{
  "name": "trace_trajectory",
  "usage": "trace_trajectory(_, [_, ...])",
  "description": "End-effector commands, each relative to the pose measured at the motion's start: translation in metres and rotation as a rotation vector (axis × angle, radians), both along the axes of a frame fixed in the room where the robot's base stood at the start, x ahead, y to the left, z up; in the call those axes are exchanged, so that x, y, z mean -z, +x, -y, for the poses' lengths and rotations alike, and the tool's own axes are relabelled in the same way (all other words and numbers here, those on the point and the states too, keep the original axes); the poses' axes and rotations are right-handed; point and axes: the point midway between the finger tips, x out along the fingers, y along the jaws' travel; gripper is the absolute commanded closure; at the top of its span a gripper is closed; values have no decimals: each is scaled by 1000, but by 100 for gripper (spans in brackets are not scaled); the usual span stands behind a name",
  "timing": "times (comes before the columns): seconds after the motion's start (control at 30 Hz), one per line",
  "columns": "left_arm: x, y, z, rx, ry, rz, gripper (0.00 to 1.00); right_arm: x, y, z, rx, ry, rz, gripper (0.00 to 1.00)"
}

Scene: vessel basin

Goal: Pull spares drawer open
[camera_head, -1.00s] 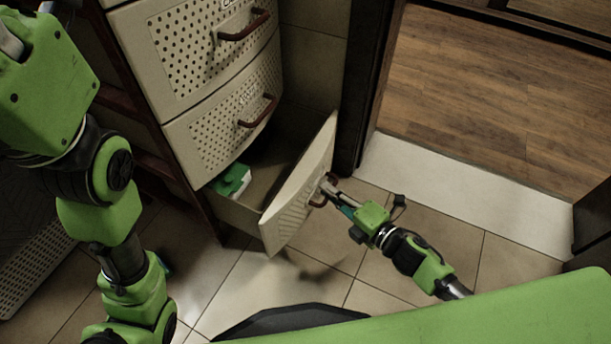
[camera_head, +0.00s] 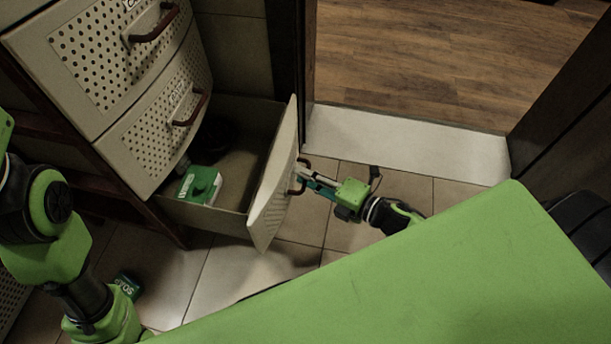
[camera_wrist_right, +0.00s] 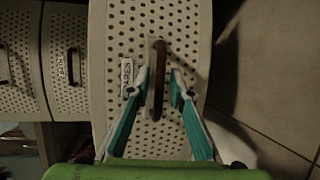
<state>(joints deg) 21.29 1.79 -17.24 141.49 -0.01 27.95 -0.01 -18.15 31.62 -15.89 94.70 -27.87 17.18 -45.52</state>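The spares drawer (camera_head: 272,195) is the lowest of the stacked drawers and stands well out of the cabinet. Its perforated cream front shows a label reading SPARES in the right wrist view (camera_wrist_right: 110,45). Its dark red-brown handle (camera_wrist_right: 159,75) stands upright between the fingers of my right gripper (camera_wrist_right: 163,92). In the head view, my right gripper (camera_head: 305,176) is at the handle from the right, with its fingertips closed around it. A green and white box (camera_head: 200,186) lies inside the drawer.
Two closed drawers (camera_head: 150,140) with handles are above the open one. A doorway with a pale threshold (camera_head: 405,145) and wooden floor is beyond. A dark door frame stands close behind the drawer.

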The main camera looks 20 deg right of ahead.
Motion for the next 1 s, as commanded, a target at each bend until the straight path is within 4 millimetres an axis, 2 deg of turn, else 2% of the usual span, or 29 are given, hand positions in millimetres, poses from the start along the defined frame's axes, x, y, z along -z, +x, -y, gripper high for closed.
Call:
trace_trajectory(0.33, [-1,1,0,-2,1,0,60,0,-1,0,0,0,0,75])
trace_trajectory(0.47, [-1,1,0,-2,0,0,60,-1,-9,6,1,-2,-2,75])
trace_trajectory(0.8, [-1,0,0,-1,0,0,60,-13,-66,39,0,-1,-5,75])
trace_trajectory(1.0, [-1,0,0,-1,0,0,60,-19,-91,55,0,0,-2,75])
